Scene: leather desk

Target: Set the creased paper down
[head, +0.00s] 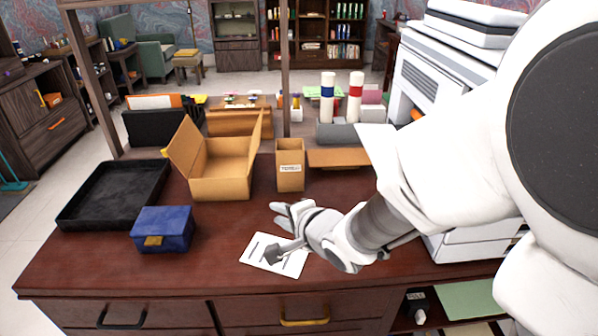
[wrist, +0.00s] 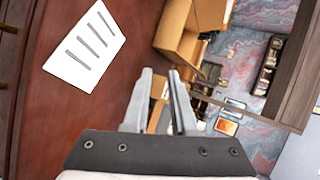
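The creased paper (head: 288,266) is a white sheet with several dark lines. It lies on the brown desk top near the front edge, and it also shows in the wrist view (wrist: 86,48) at the upper left. My gripper (head: 277,230) is over the desk by the paper, and its lower finger covers part of the sheet in the head view. In the wrist view the two fingertips (wrist: 160,78) are apart with nothing held between them, and the sheet is clear of them. I cannot tell the gripper's exact height above the desk.
A blue box (head: 163,229) stands left of the paper, with a black tray (head: 113,194) beyond it. An open cardboard box (head: 222,180) and a small brown box (head: 290,165) stand behind. A white machine (head: 450,75) is at the right. The desk between blue box and paper is clear.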

